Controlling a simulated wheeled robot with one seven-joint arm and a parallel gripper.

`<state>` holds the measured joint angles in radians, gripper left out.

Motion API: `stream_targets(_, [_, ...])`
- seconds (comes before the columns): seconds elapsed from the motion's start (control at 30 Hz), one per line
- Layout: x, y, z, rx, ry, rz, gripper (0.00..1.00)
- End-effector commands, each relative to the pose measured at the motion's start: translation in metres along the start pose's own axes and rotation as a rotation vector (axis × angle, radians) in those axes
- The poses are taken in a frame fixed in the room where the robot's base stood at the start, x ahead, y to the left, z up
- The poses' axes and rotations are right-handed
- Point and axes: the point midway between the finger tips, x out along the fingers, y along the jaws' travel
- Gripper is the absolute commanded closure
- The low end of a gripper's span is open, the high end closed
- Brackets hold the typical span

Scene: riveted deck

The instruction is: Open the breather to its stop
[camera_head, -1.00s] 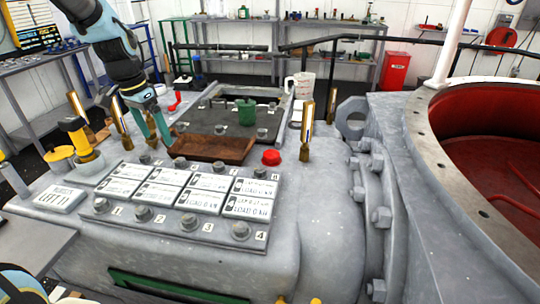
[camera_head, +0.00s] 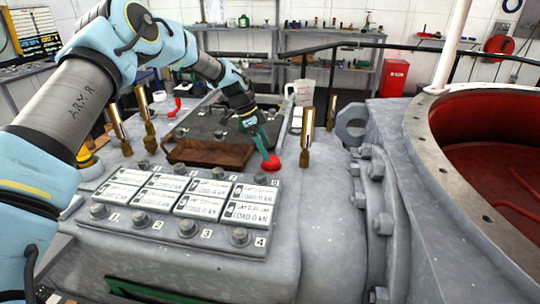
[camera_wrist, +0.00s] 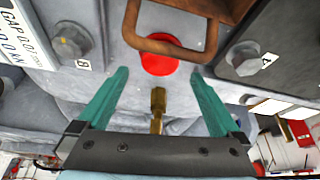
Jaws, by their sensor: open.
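A red round cap (camera_head: 272,164), which may be the breather, stands on the grey casing to the right of the numbered plate. It also shows in the wrist view (camera_wrist: 158,65), in line between my fingertips. My gripper (camera_head: 266,154) is open, its teal fingers pointing down at the cap. In the wrist view the fingers (camera_wrist: 160,72) lie one to each side of the cap, with a gap on both sides. Whether the tips are level with the cap or above it I cannot tell. A brown loop (camera_wrist: 135,22) crosses the cap's upper edge in the wrist view.
A rusty tray (camera_head: 208,153) lies left of the cap. Brass posts (camera_head: 307,130) stand right of the cap and at the left (camera_head: 149,135). The numbered plate (camera_head: 165,228) with bolts and labels is in front. A large red-lined ring (camera_head: 436,150) is at right.

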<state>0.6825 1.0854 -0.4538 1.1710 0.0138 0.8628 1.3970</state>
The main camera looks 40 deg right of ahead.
Motion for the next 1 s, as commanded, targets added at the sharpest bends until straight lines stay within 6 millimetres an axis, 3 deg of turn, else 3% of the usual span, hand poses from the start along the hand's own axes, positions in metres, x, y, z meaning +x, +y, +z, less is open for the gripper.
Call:
stream_targets(0.3, [0.041, 0.000, 0.000, -0.001, 0.000, 0.000, 0.00])
stream_targets(0.67, [0.046, 0.000, 0.000, -0.001, 0.000, -0.001, 0.00])
stream_targets(1.0, [0.046, 0.000, 0.000, -0.001, 0.000, -0.001, 0.37])
